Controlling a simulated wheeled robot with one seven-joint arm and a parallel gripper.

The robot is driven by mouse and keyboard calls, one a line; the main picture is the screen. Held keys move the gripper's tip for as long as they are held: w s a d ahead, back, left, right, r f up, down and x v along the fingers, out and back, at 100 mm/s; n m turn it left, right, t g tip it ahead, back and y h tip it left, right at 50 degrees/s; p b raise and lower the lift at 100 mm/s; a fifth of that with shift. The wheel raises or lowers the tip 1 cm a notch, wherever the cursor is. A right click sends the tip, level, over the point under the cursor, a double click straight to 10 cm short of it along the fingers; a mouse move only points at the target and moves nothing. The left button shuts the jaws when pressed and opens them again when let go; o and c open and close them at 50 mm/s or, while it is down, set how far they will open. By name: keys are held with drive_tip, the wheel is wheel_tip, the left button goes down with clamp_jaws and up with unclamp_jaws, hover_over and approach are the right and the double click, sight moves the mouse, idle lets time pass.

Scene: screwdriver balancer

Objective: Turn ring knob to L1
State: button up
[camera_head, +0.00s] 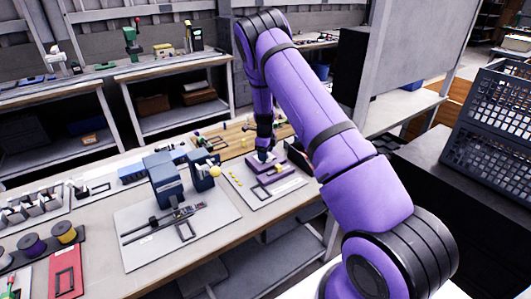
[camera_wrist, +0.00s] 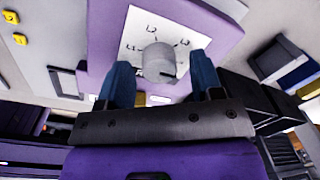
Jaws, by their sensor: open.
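The ring knob (camera_wrist: 158,62) is a light grey cylinder in the wrist view. The plate sits on a purple block (camera_wrist: 105,30), which also shows in the head view (camera_head: 273,180). A short dark mark shows near the knob's lower right edge. My gripper (camera_wrist: 161,72) is open, its two blue fingers at the left and right of the knob with a visible gap. In the head view my gripper (camera_head: 263,155) is just over the purple block and hides the knob.
Two yellow numbered pieces (camera_wrist: 15,28) lie left of the block in the wrist view. Blue-grey machines (camera_head: 165,180) stand on the white board left of my gripper. A red tray (camera_head: 67,275) and spools (camera_head: 65,232) are farther left. A dark crate (camera_head: 490,120) is at right.

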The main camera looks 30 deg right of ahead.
drive_tip(key=c, duration=0.9)
